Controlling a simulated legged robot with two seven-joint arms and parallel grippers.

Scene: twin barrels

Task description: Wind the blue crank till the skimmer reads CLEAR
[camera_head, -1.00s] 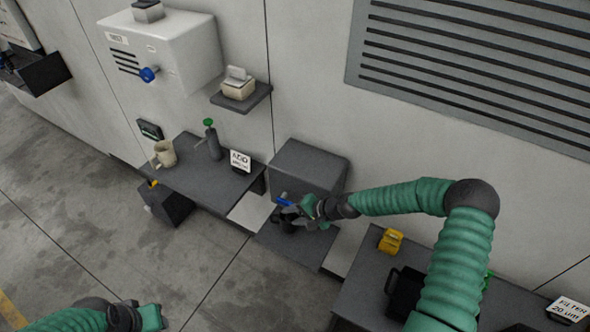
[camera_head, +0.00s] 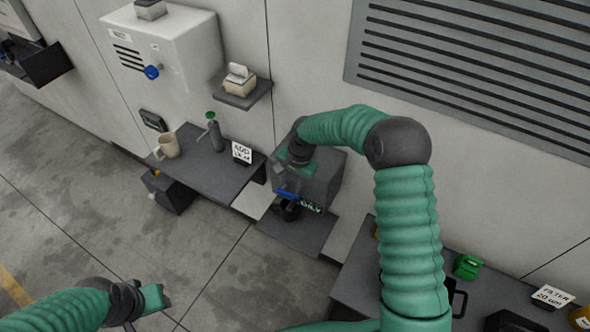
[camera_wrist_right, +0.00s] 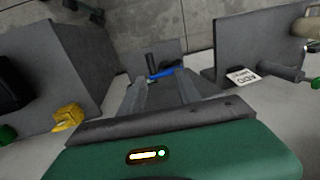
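The skimmer is a dark grey box (camera_head: 322,184) against the wall, partly hidden by my right arm. Small green letters (camera_head: 311,207) on its front appear to read OILY. The blue crank handle (camera_head: 288,194) is at its front, beside a dark round part (camera_head: 289,211). My right gripper (camera_head: 284,183) is just above the handle. In the right wrist view its fingers (camera_wrist_right: 162,88) are apart, with the blue handle (camera_wrist_right: 162,73) by their tips; contact is unclear. My left gripper (camera_head: 164,296) is low at the left, away from everything; its opening is unclear.
A white wall box (camera_head: 180,50) has a blue knob (camera_head: 152,72). A grey bench (camera_head: 200,175) holds a mug (camera_head: 167,145), a bottle (camera_head: 216,135) and a sign (camera_head: 242,152). A right bench holds a green item (camera_head: 467,266) and a FILTER sign (camera_head: 552,296).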

